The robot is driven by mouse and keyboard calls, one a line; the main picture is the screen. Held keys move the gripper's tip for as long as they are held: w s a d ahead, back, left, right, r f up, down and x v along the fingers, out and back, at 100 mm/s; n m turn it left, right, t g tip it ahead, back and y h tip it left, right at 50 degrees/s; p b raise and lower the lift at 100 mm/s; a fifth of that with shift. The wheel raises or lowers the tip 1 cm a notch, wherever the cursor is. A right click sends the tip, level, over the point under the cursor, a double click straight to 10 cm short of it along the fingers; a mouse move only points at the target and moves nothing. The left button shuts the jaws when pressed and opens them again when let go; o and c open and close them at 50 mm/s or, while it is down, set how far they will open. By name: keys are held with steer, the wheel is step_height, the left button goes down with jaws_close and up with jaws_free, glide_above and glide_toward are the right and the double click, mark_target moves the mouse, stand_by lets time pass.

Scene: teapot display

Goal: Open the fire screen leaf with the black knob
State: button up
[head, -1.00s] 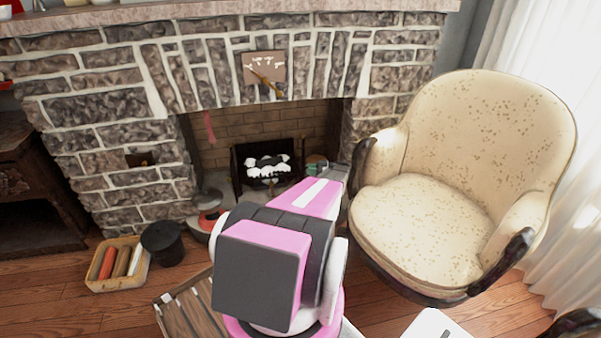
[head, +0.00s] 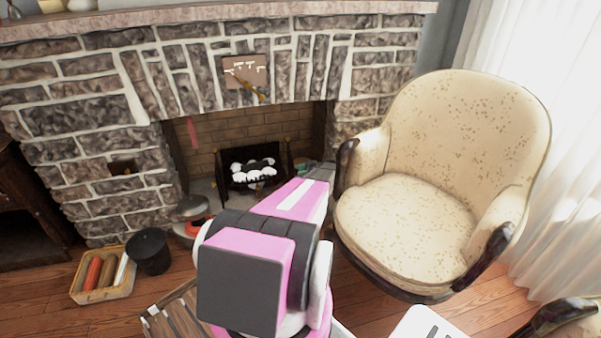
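I cannot make out a fire screen leaf or a black knob for certain. A black grate or frame (head: 226,178) stands in the fireplace opening, with black-and-white lumps (head: 253,168) in it. My pink and black arm covers the lower right of the hearth. My gripper (head: 320,172) is at the arm's far end, a small grey shape near the right side of the opening and beside the armchair. Its fingers are too small and hidden to tell whether they are open or shut.
A cream armchair (head: 410,215) stands close to the right of my arm. A yellow basket (head: 117,291) with rolls, a black bucket (head: 149,252), a grey-and-red round object (head: 190,209) and a slatted wooden piece (head: 175,318) are at the left.

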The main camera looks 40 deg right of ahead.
steer(key=w+a+r, duration=0.4)
steer(key=a+r, duration=0.7)
stand_by(0.5)
